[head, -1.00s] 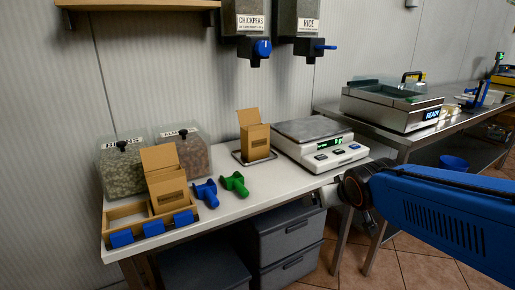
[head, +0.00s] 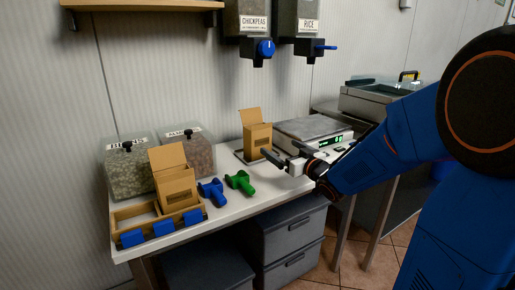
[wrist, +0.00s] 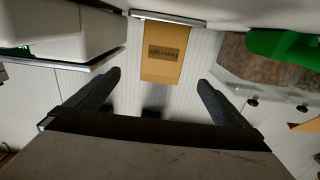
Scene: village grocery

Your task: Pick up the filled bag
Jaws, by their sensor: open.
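A brown open-topped bag (head: 257,138) stands upright on a small tray (head: 238,156) beside the scale; its contents are hidden. In the wrist view, the bag (wrist: 164,52) shows upside down, centred ahead of the two fingertips and apart from them. My gripper (head: 272,160) is open and empty, just in front and to the right of that bag. Its dark fingers (wrist: 158,82) are spread wide in the wrist view. A second brown bag (head: 178,190) with its flap up stands in a wooden rack (head: 128,215) at the counter's left front.
A scale (head: 310,133) stands right of the bag, close to my gripper. Green (head: 240,182) and blue (head: 212,192) scoop-like tools lie on the counter in front. Two clear bins (head: 128,168) stand behind the rack. Chickpeas (head: 251,22) and rice (head: 308,22) dispensers hang above.

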